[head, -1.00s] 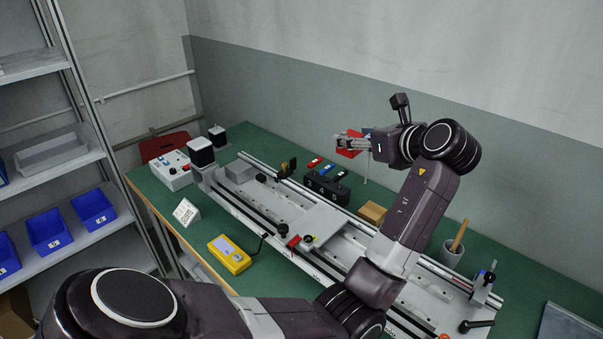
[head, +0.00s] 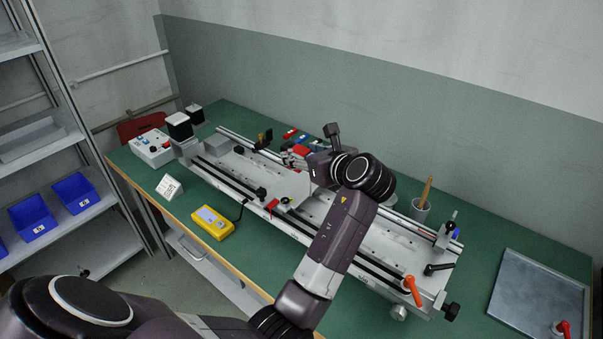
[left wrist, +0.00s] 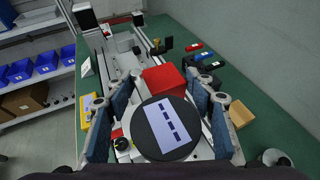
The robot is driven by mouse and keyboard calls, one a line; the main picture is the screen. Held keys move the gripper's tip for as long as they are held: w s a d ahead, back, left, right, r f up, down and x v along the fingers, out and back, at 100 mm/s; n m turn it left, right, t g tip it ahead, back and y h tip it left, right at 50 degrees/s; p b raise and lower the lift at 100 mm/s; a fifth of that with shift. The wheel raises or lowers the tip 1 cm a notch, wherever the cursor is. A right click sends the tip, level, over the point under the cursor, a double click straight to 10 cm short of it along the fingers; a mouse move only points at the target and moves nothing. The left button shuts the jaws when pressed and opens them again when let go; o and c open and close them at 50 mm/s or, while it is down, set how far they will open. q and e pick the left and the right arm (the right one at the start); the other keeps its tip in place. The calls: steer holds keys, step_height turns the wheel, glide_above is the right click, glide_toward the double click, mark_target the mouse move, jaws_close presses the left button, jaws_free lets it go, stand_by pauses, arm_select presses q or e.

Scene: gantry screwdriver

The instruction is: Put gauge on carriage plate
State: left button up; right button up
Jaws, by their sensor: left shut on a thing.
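My left gripper (head: 289,160) is above the middle of the long gantry rail bench (head: 382,235). It is shut on the gauge, which shows in the left wrist view as a black round face (left wrist: 150,140) with a white label and dark bars, with a red block (left wrist: 163,78) just beyond it. The blue-padded fingers stand on both sides of it. In the head view only a red part of the gauge (head: 301,150) shows above the fingers. The pale carriage plate (head: 296,187) lies below and is partly hidden by my arm. The gap between them is unclear. My right gripper is not in view.
A yellow handheld box (head: 211,222) lies in front of the bench, and a control box (head: 152,147) stands at the back left. A cup with a stick (head: 420,208) stands behind the rails. A grey tray (head: 540,295) is at the right.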

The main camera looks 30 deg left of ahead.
arm_select(q)
step_height(320, 180, down, 2)
steer(key=shift+f, duration=1.9)
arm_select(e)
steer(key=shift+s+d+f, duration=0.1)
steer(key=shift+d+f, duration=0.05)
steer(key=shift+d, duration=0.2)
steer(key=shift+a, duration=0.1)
arm_select(q)
steer(key=o, duration=1.5)
steer(key=shift+f, duration=0.2)
steer(key=shift+o, duration=0.9)
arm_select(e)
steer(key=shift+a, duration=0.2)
